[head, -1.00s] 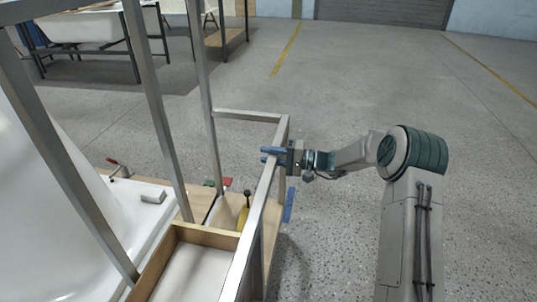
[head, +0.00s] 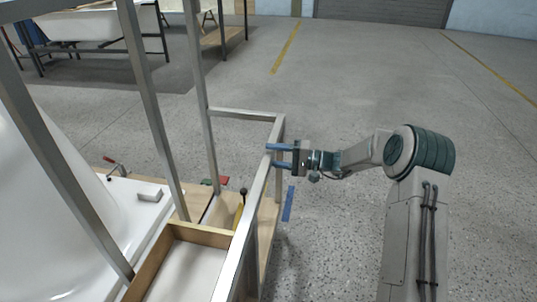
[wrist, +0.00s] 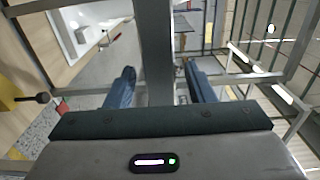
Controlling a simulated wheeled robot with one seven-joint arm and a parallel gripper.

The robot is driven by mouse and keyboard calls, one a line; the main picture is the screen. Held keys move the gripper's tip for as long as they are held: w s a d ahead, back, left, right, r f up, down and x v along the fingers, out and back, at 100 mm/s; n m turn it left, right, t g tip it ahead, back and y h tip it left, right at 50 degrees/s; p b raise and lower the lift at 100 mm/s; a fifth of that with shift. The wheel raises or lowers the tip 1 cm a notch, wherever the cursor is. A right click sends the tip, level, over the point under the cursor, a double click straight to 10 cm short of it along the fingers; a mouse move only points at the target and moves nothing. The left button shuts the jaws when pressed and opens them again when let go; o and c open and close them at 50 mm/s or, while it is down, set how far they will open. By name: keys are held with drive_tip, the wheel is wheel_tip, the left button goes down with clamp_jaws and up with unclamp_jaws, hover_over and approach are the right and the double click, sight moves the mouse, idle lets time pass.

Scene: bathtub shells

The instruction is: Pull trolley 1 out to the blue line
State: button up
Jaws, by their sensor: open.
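The trolley is a grey metal frame (head: 262,190) with tall uprights and a wooden deck, at the left and centre of the head view. I see no number on it. My gripper (head: 271,155) is open at its end rail, fingertips at the rail's right side. In the wrist view the rail (wrist: 154,45) shows between my two blue fingers (wrist: 160,80), with gaps on both sides. I cannot tell whether the fingertips reach past it. A short blue line (head: 288,203) lies on the floor just right of the trolley.
A white tub shell (head: 50,190) stands at left, beside a wooden-sided tray (head: 190,235). Red, green and yellow items lie near the deck. Another tub (head: 85,22) on a stand is at the back left. The floor to the right and behind is clear.

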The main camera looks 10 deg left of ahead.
drive_tip(key=d+p, duration=0.2)
drive_tip(key=d, duration=1)
drive_tip(key=shift+s, duration=0.4)
